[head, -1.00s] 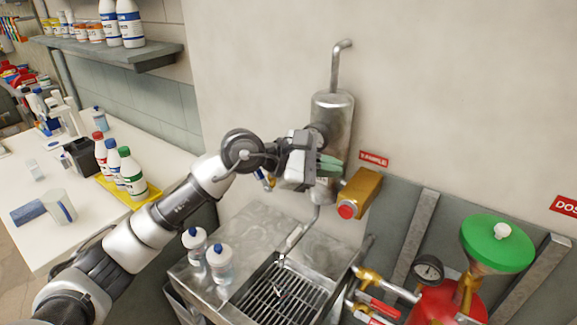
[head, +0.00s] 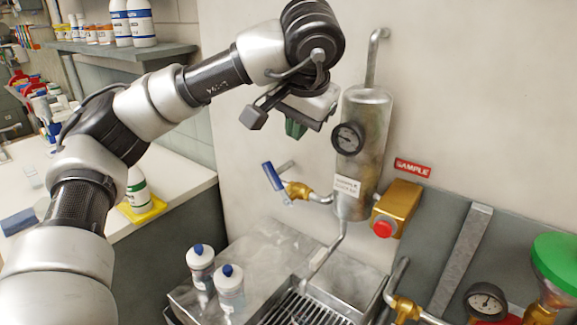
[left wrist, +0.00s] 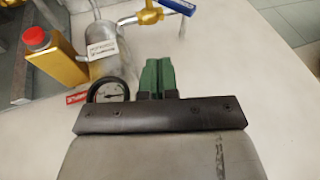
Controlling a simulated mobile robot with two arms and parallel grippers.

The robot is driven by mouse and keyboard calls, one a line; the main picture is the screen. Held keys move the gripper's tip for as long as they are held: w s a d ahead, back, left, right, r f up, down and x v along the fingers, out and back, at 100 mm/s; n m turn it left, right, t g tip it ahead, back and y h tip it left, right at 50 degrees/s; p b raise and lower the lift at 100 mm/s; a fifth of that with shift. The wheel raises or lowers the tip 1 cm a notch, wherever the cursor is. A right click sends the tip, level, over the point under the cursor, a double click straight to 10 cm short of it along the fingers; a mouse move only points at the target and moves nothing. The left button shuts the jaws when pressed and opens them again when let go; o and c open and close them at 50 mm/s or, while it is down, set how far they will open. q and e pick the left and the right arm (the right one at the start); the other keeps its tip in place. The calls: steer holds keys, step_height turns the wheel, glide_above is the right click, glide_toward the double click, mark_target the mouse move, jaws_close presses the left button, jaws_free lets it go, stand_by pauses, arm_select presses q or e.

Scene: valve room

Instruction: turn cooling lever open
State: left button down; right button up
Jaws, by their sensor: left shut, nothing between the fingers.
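The blue lever (head: 271,176) sits on a brass valve (head: 298,189) at the left of a steel cylinder (head: 361,180). The blue handle stands tilted, its top leaning left, across the pipe line. In the left wrist view the lever (left wrist: 180,6) shows at the top edge, partly cut off, beside the brass valve (left wrist: 150,15). My left gripper (head: 295,129) has green fingers, pointing down. It is shut and empty, above the lever and apart from it, left of the cylinder's top. The closed fingers (left wrist: 158,76) also show in the left wrist view. My right gripper is not seen.
A gauge (head: 348,138) is on the cylinder, with a brass box and red button (head: 383,229) at its lower right. Two white bottles (head: 230,287) stand on the sink's left side. A white table is at left. Wall space around the lever is free.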

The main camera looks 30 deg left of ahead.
arm_select(q)
glide_above(281, 184)
steer(key=d, duration=0.3)
step_height(281, 184, down, 9)
steer(key=a, duration=0.1)
steer(key=a+f, duration=0.1)
steer(key=shift+s+a+f, duration=0.1)
steer(key=shift+a, duration=0.2)
steer(key=shift+a+f, duration=0.2)
steer(key=shift+a, duration=0.05)
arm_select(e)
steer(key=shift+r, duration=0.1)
arm_select(q)
steer(key=shift+d+h, duration=0.15)
steer(key=shift+h, duration=0.15)
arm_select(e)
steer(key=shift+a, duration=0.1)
